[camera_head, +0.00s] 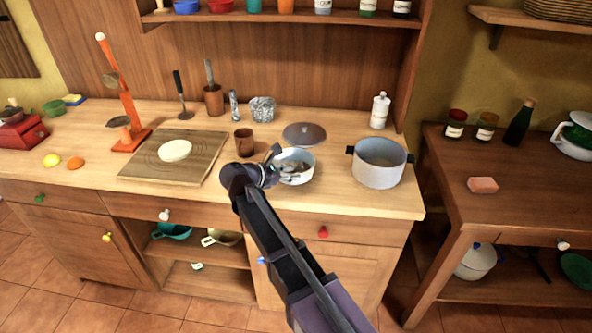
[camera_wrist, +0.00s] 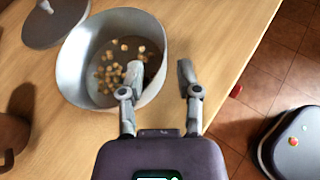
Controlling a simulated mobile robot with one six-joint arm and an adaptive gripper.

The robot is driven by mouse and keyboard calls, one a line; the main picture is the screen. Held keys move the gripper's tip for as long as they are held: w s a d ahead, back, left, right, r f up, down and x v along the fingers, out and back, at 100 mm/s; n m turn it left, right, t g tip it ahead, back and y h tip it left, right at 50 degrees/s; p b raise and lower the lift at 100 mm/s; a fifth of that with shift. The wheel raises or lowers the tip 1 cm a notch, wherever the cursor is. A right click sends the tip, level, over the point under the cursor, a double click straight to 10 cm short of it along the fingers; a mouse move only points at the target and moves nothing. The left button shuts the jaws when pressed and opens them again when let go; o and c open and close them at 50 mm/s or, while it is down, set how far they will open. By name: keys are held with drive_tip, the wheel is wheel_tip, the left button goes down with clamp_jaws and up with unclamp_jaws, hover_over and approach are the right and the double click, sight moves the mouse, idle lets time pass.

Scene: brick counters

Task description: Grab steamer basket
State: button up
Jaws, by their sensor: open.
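The steamer basket (camera_head: 300,179) is a round, pale grey metal vessel on the wooden counter, left of a larger pot. In the wrist view the basket (camera_wrist: 72,72) shows a dark floor with many light tan spots that look like holes. My gripper (camera_head: 277,164) is at the basket's left side in the head view and covers part of it. In the wrist view my gripper (camera_wrist: 159,78) is open, with one finger over the inside and the other outside, and the basket's rim between them. Contact with the wall cannot be told.
A large pot (camera_head: 380,177) stands to the right of the basket. A lid (camera_head: 305,134) lies behind it and a brown cup (camera_head: 244,143) stands to the left. A cutting board (camera_head: 150,166) lies farther left. The counter's front edge is close.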

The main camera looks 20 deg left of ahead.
sight(302, 172)
drive_tip(key=shift+b+x, duration=0.65)
drive_tip(key=shift+x, duration=1.55)
clamp_jaws()
